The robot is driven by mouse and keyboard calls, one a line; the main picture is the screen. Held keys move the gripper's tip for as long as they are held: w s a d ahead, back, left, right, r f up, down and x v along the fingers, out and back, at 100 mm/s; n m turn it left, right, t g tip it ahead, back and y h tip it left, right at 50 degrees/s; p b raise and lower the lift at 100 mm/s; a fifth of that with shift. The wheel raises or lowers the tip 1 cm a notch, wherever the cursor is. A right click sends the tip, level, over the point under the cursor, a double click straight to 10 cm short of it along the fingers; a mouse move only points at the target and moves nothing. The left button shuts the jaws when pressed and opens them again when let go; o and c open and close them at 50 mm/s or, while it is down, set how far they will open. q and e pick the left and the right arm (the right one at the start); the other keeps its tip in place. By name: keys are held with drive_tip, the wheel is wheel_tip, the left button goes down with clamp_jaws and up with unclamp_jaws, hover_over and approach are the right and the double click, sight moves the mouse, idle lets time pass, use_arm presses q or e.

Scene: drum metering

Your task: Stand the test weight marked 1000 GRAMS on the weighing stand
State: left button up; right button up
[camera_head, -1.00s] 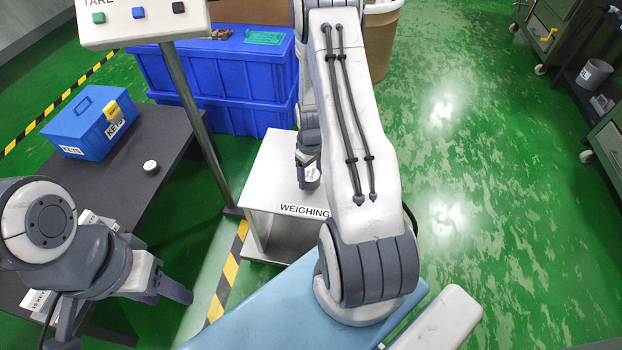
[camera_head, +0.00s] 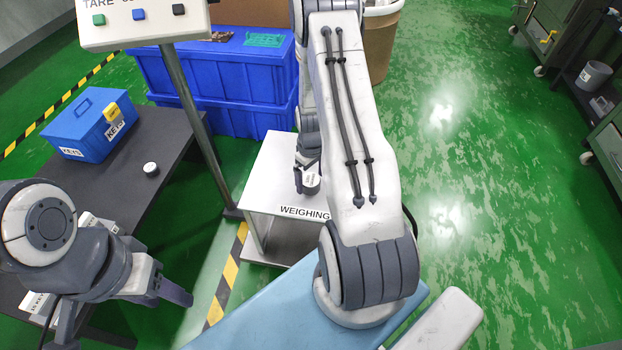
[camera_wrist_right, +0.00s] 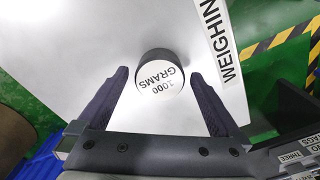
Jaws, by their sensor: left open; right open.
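The test weight marked 1000 GRAMS (camera_wrist_right: 160,76) is a dark cylinder with a white labelled top. It stands on the white weighing stand (camera_wrist_right: 60,40), near the edge lettered WEIGHING. In the head view the weight (camera_head: 311,185) shows small beneath my right gripper (camera_head: 307,172), with the stand's top (camera_head: 268,180) around it. In the right wrist view my right gripper (camera_wrist_right: 160,102) is open, with one dark finger on each side of the weight and gaps between. My left gripper (camera_head: 122,308) is open and empty at the lower left.
A dark table (camera_head: 140,200) at left holds a blue box (camera_head: 90,122) and a small white-topped weight (camera_head: 151,169). A display post (camera_head: 190,110) rises beside the stand. Blue crates (camera_head: 215,80) and a tan bin (camera_head: 381,45) are behind.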

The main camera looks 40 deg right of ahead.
sight(311, 180)
wheel_tip(311, 180, up, 10)
drive_tip(key=p, duration=0.3)
drive_tip(key=w+a+r+n, duration=0.1)
drive_tip(key=a+r+n, duration=0.1)
drive_tip(key=a+r, duration=0.75)
drive_tip(key=s+a+r+n, duration=0.1)
drive_tip(key=s+a+r, duration=0.1)
drive_tip(key=a, duration=0.5)
drive_tip(key=s+a+r, duration=0.3)
drive_tip(key=a, duration=0.4)
drive_tip(key=s+a+r+n, duration=0.1)
drive_tip(key=s+a+r, duration=0.1)
drive_tip(key=s+a, duration=0.2)
drive_tip(key=s+a+r+n+y, duration=0.1)
drive_tip(key=s+a+r, duration=0.2)
drive_tip(key=s, duration=0.8)
drive_tip(key=shift+s+a+n, duration=0.2)
drive_tip(key=shift+a+n, duration=0.2)
drive_tip(key=shift+a, duration=0.2)
wheel_tip(311, 180, up, 22)
drive_tip(key=p, duration=2.1)
